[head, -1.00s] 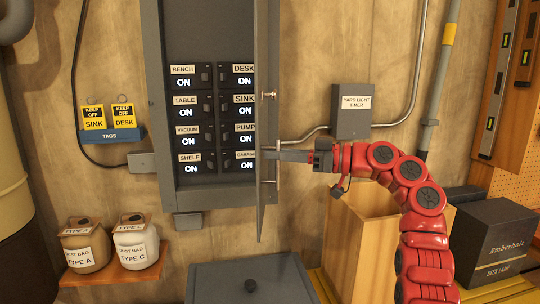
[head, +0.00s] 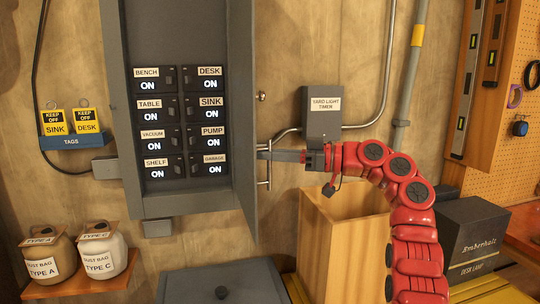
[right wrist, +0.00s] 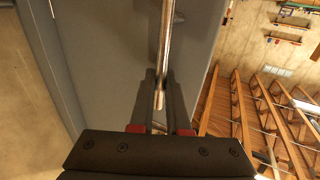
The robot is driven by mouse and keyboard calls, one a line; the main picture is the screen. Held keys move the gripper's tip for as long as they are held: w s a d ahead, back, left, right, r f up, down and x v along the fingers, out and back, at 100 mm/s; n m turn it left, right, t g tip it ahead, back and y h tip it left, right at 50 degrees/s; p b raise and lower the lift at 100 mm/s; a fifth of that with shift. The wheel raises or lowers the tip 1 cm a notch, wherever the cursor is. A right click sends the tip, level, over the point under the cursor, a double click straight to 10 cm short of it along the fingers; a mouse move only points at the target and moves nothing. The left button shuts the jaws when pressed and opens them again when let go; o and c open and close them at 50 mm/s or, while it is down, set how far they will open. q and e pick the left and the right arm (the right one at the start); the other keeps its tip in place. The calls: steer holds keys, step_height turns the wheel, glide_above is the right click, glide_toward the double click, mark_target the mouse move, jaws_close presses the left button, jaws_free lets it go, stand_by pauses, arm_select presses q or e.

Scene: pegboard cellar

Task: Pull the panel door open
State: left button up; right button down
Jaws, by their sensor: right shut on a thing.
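The grey panel door (head: 243,120) hangs on the right side of the grey panel box (head: 118,150). It stands open, seen almost edge-on in the head view, with the breaker switches inside showing. Its thin metal bar handle (head: 269,178) sticks out from the door's outer face. My right gripper (head: 270,155) reaches it from the right and is shut on it. In the right wrist view the bar (right wrist: 167,45) runs between the fingers (right wrist: 160,97), with the door's grey face (right wrist: 110,60) behind. My left gripper is out of view.
The yard light timer box (head: 322,115) is on the wall just behind my right gripper. An open wooden bin (head: 345,245) and a dark desk lamp box (head: 475,240) stand below right. A grey lidded box (head: 195,285) is below the panel.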

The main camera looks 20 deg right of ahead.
steer(key=c, duration=0.9)
jaws_free()
steer(key=shift+w, duration=0.1)
steer(key=shift+b+v, duration=1.6)
steer(key=shift+v, duration=7.15)
